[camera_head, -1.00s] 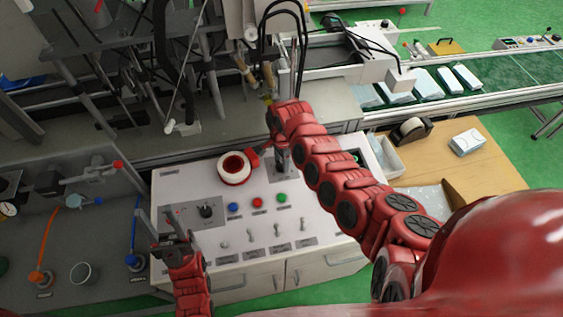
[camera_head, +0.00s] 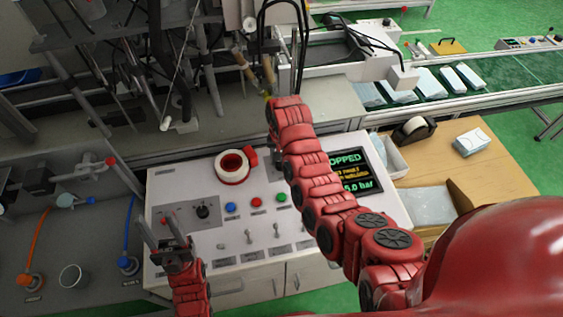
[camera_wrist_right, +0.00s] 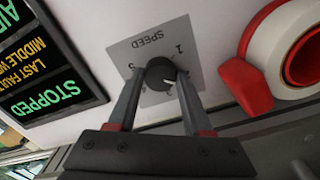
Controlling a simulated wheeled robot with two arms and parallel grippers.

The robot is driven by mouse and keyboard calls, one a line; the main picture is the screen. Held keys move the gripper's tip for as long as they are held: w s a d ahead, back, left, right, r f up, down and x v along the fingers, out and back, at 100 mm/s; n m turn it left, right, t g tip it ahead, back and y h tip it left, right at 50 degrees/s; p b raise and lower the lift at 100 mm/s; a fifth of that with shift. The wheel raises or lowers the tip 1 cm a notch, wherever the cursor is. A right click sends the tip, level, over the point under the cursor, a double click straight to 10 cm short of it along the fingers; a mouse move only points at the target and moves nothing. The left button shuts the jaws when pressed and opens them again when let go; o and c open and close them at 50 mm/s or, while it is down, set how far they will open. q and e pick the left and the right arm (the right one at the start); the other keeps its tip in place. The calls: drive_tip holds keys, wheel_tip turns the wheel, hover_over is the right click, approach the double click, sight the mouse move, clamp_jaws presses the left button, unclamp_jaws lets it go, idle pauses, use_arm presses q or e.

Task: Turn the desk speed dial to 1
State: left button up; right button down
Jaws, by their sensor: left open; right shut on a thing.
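In the right wrist view the black speed dial (camera_wrist_right: 160,75) sits on a grey plate marked SPEED (camera_wrist_right: 150,52), with numbers around it. A short white mark shows on the dial's right side, towards the lower right; I cannot tell exactly which number it points at. My right gripper (camera_wrist_right: 160,88) is shut on the dial, one finger on each side. My left gripper (camera_head: 162,228) is open and empty over the left part of the white control desk (camera_head: 185,180).
A red and white tape roll (camera_head: 233,167) lies on the desk beside my right arm, and close to the dial in the wrist view. A display (camera_head: 352,172) reads STOPPED. Another black knob (camera_head: 203,211), coloured buttons (camera_head: 256,202) and several toggle switches are on the desk.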

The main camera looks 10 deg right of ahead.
drive_tip(key=n+b, duration=0.2)
drive_tip(key=n, duration=0.2)
drive_tip(key=shift+f+n, duration=0.15)
drive_tip(key=shift+n, duration=0.15)
drive_tip(key=n+b, duration=0.1)
drive_tip(key=n, duration=0.2)
drive_tip(key=shift+n, duration=0.3)
drive_tip(key=n, duration=0.2)
drive_tip(key=shift+s+n, duration=0.1)
drive_tip(key=shift+n, duration=1.8)
drive_tip(key=shift+c, duration=1.6)
unclamp_jaws()
drive_tip(key=shift+r, duration=0.2)
